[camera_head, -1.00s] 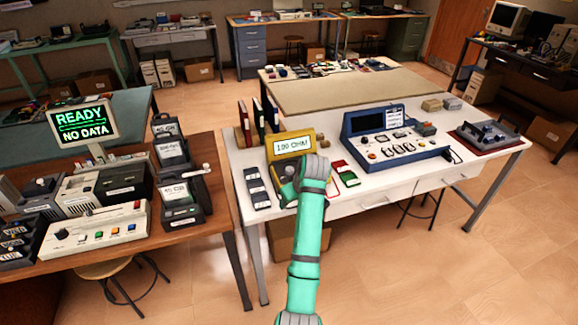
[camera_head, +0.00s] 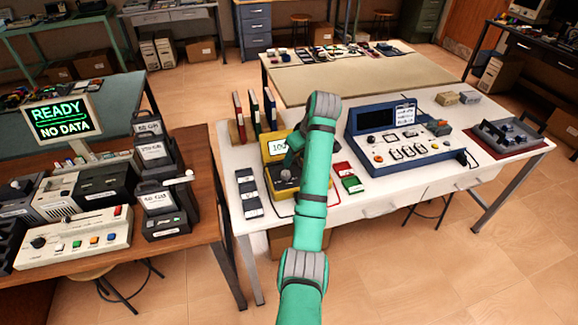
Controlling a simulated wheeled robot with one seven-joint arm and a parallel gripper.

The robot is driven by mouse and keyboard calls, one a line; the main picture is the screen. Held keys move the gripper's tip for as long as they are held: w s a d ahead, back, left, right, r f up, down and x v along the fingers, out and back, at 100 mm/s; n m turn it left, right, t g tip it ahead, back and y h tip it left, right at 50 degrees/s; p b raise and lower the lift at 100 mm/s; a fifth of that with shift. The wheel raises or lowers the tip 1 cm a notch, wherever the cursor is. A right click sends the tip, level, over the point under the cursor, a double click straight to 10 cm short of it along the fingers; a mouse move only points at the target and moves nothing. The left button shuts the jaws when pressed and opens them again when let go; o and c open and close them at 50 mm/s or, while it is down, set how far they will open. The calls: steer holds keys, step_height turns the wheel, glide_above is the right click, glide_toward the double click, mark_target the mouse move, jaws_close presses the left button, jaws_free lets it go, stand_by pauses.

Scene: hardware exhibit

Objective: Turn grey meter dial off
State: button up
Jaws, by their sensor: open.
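The yellow meter (camera_head: 276,196) stands on the white table with its lit display partly covered by my arm; "10" is readable. A grey round dial (camera_head: 285,175) sits on the meter's lower front face. My gripper (camera_head: 288,166) is open, pointing down at the dial from above. My green arm hides the meter's right side. The fingertips are small and dark, so I cannot tell whether they touch the dial.
A blue instrument panel (camera_head: 408,138) stands to the right, with red and green pieces (camera_head: 346,176) between. Grey switch blocks (camera_head: 249,193) lie left of the meter. Upright binders (camera_head: 254,112) stand behind it. A brown table (camera_head: 207,228) with devices is at left.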

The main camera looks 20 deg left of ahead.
mark_target(286, 173)
steer(key=x, duration=0.2)
steer(key=s+x, duration=0.1)
steer(key=x, duration=0.2)
steer(key=a+x, duration=0.1)
steer(key=x, duration=0.2)
steer(key=shift+s+f, duration=0.1)
steer(key=shift+s, duration=0.25)
steer(key=shift+w+f, duration=0.35)
steer(key=shift+f, duration=0.2)
steer(key=c, duration=1)
